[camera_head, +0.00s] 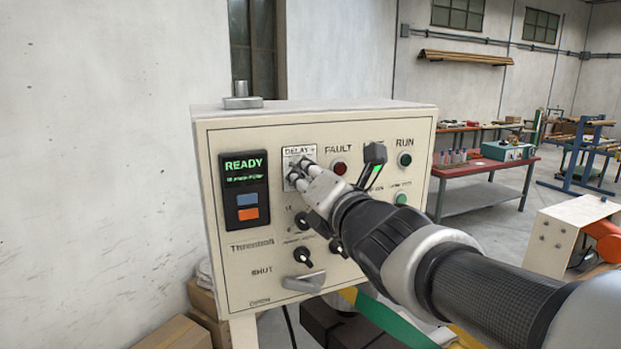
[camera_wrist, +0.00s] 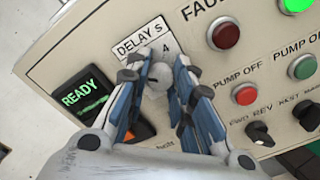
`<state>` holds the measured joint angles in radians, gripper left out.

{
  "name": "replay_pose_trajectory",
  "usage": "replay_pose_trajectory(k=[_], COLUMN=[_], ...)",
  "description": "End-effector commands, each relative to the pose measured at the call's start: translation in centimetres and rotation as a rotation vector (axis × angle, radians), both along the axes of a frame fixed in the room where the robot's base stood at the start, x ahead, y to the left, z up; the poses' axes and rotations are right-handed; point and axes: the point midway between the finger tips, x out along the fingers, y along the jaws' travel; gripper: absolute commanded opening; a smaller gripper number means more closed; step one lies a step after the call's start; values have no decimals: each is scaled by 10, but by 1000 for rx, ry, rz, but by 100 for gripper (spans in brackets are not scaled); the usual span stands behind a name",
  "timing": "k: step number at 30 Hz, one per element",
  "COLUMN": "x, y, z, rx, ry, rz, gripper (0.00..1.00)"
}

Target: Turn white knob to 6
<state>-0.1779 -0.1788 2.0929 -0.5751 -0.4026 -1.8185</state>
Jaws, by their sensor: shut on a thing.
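The white knob (camera_wrist: 157,78) sits on a white dial plate under the "DELAY s" label (camera_wrist: 139,42) on the control panel. A "4" shows on the plate above the knob in the wrist view; the other dial numbers are hidden or too small to read. My gripper (camera_wrist: 158,72) has its fingers on both sides of the knob and is shut on it. In the head view my gripper (camera_head: 296,171) reaches the panel at the DELAY plate (camera_head: 299,151), and its fingers hide most of the knob.
The cream control box (camera_head: 222,123) carries a READY display (camera_head: 244,166) left of the dial and a red FAULT lamp (camera_head: 339,167) to its right. Black selector knobs (camera_head: 302,257) and a grey handle (camera_head: 303,282) lie below. Other buttons sit close to the right.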

Motion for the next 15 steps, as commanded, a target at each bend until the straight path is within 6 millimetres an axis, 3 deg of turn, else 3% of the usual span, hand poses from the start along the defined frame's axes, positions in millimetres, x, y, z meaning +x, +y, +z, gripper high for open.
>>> replay_pose_trajectory(k=[5, 15], x=[0, 0], y=[0, 0], z=[0, 0], rx=[0, 42], ry=[0, 17], rz=[0, -1], gripper=[0, 0])
